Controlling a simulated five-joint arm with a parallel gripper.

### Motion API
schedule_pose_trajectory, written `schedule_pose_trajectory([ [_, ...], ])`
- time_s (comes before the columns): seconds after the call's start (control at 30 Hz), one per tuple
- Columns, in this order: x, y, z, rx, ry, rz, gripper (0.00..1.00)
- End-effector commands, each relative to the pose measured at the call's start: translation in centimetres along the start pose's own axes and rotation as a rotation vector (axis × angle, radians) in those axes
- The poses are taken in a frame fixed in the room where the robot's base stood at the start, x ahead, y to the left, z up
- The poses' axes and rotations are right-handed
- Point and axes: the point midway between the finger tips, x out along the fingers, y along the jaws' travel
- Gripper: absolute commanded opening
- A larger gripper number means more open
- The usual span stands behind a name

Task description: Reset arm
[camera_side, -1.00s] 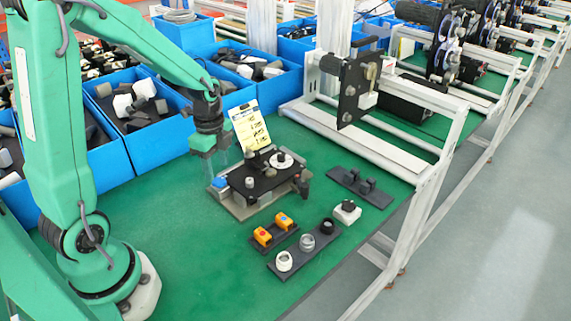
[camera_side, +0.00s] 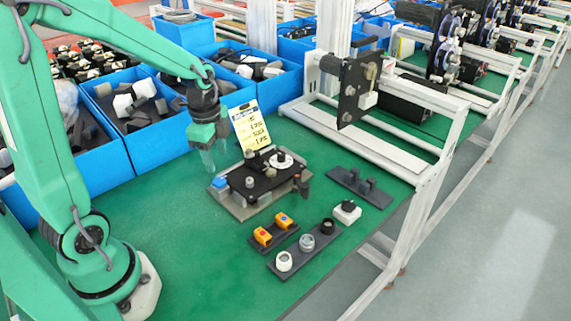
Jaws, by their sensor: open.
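My green arm reaches in from the left. My gripper (camera_side: 207,158) hangs over the green table, just left of and above the black fixture plate (camera_side: 262,183) and clear of it. Its pale, see-through fingers point down, and nothing shows between them. The fixture plate sits on a grey metal base and carries a white disc with a black knob (camera_side: 281,160) and a grey knob (camera_side: 249,182). A blue block (camera_side: 220,182) sits at its left corner. A yellow sheet with dark writing (camera_side: 250,126) stands behind the fixture.
Blue bins (camera_side: 110,160) of parts line the back left. A white frame (camera_side: 385,150) stands at the right edge. The front-left tabletop is clear.

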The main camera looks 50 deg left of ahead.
Motion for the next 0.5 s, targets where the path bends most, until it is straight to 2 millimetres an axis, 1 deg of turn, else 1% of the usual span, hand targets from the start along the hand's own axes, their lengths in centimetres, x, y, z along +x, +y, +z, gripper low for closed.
schedule_pose_trajectory([
  [0.03,-0.9,0.4,-0.3,-0.036,0.008,-0.021,0.48],
  [0.2,-3.7,1.9,-1.2,-0.197,0.041,-0.081,0.48],
  [0.5,-7.9,5.2,-2.1,-0.484,0.135,-0.165,0.48],
])
